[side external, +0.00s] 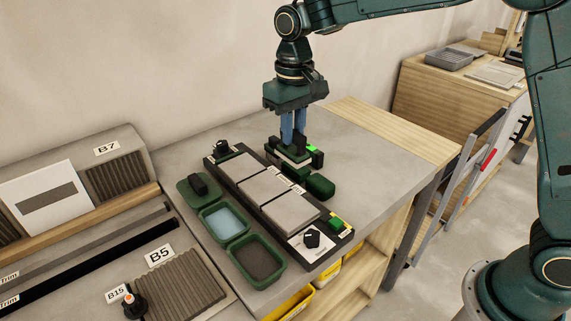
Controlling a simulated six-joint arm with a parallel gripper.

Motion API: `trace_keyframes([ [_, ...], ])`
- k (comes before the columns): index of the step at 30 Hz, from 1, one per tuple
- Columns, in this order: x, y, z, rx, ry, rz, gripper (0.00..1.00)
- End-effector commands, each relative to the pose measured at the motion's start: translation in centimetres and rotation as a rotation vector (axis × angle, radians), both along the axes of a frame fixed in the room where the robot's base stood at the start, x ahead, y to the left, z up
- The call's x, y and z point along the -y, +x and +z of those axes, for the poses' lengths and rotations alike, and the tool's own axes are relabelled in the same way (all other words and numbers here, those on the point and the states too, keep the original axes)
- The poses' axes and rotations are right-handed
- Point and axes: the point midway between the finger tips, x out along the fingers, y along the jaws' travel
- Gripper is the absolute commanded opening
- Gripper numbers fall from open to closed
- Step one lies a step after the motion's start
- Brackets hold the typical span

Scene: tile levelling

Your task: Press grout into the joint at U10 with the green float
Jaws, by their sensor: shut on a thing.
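My gripper (293,140) points straight down at the far right side of the tile board, its blue fingers shut on a dark tool (287,150). The tool's shape and label are mostly hidden by the fingers, so I cannot tell whether it is the green float. Three grey tiles (263,186) lie in a row on the black board (345,240), with narrow joints between them. Small white labels sit beside the joints, too small to read, so I cannot pick out U10. A green plate with a black handle (198,186) lies left of the board.
A green tray with pale blue contents (223,222) and one with dark contents (257,259) stand left of the board. A dark green block (320,186) lies to its right. The right side of the bench is clear.

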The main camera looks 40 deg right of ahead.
Motion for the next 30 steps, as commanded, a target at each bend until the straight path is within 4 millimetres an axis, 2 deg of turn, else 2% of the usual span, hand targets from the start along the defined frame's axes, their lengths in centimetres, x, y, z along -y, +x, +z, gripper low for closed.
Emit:
trace_keyframes([
  [8, -0.1, 0.0, -1.5, -0.002, 0.000, 0.000, 0.00],
  [21, -0.1, -0.1, -5.8, -0.003, 0.000, -0.001, 0.00],
  [30, -0.1, 0.0, -7.6, -0.001, 0.000, -0.001, 0.00],
])
